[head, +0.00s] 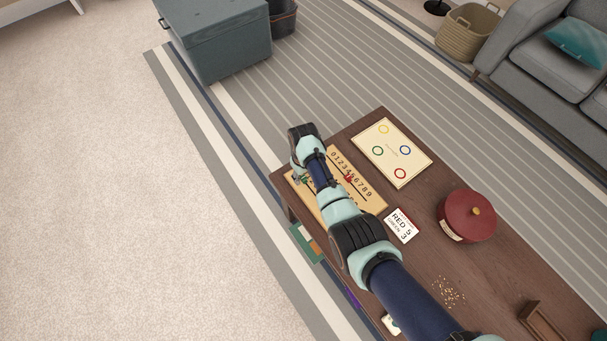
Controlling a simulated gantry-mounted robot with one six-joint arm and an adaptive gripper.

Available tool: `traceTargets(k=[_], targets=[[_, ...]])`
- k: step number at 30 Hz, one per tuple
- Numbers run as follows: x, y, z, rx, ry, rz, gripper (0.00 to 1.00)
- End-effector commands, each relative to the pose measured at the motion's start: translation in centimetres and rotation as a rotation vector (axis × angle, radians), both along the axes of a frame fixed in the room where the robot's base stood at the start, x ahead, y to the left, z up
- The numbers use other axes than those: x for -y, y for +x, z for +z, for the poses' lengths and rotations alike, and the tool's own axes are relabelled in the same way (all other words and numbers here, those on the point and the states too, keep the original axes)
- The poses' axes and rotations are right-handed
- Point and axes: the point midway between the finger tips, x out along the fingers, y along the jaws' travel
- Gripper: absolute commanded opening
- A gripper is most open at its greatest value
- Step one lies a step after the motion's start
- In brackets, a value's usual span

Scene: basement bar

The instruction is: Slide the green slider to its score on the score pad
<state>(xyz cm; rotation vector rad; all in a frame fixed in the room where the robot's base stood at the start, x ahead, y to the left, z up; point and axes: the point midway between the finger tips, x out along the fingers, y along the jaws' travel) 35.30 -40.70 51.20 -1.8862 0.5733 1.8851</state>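The tan score board (372,198) lies on the low wooden table, with a row of numbers 0 to 9 along its far side. Part of a second row shows near my arm. A red slider (349,178) sits on the far row, around its middle numbers. A small green piece (304,180), which looks like the green slider, shows at the board's left end beside my wrist. The white score card (401,226) reads RED 5, GREEN 3. My arm crosses over the board and hides much of the near row. My gripper's fingers cannot be made out at the wrist.
A cream sheet with coloured rings (405,167) lies behind the board. A dark red lidded pot (468,216) stands to the right. Small yellow grains (449,292) and a wooden holder (541,321) lie nearer the front. A green-and-orange book-like item (307,243) is by the table's left edge.

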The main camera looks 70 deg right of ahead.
Motion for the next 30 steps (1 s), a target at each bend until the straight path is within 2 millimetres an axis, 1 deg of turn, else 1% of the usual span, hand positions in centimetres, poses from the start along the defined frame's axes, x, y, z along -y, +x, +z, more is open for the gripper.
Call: traceTargets(k=[1,8,17,20,23,27,30], targets=[[0.0,0.0,0.0,0.000,0.000,0.000,0.38],[0.0,0.0,0.0,0.000,0.000,0.000,0.00],[-0.1,-0.1,0.1,-0.001,0.001,0.000,0.00],[-0.5,-0.8,0.5,-0.003,0.003,-0.001,0.00],[-1.3,-2.0,0.8,-0.004,0.004,-0.001,0.00],[-2.3,-3.3,0.6,-0.004,0.004,-0.001,0.00],[-2.5,-3.7,0.2,-0.002,0.003,0.000,0.00]])
